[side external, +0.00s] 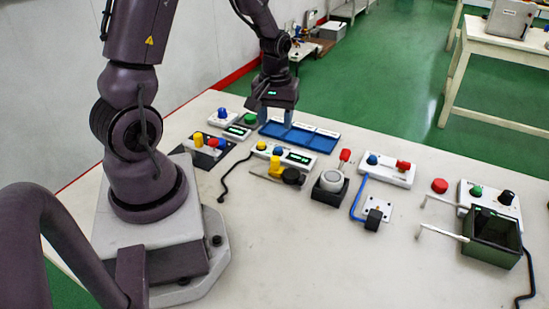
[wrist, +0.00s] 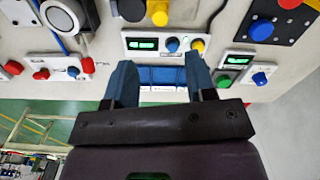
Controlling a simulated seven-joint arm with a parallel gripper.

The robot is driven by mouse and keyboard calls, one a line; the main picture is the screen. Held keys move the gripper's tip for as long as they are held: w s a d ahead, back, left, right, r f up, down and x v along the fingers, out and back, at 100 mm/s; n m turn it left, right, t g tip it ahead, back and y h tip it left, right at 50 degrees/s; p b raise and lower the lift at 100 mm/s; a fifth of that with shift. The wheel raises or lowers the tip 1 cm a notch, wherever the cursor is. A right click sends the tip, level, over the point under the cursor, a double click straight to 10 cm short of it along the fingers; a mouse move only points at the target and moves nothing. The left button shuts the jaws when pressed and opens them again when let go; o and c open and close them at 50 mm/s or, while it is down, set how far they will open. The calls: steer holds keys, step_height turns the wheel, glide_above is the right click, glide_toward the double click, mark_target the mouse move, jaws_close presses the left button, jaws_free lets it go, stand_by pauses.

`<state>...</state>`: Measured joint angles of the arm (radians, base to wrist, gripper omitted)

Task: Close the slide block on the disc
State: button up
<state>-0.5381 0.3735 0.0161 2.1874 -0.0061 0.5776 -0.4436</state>
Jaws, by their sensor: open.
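My gripper (side external: 275,115) is open and points down over the blue compartment tray (side external: 312,140) at the back of the table. Its blue fingers also show in the wrist view (wrist: 160,85), with nothing between them but tray behind. I cannot tell which round piece is the task's disc, nor whether the yellow block is the slide block.
A display panel (side external: 298,158) stands between tray and disc. Button panels (side external: 388,171) and a black panel (side external: 213,156) flank it. A blue bent rod leads to a black block (side external: 373,219). A dark green bin (side external: 491,236) stands right. The front table is clear.

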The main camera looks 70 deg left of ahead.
mark_target(275, 158)
step_height(275, 158, down, 12)
steer(key=shift+f, duration=0.2)
steer(key=shift+c, duration=0.2)
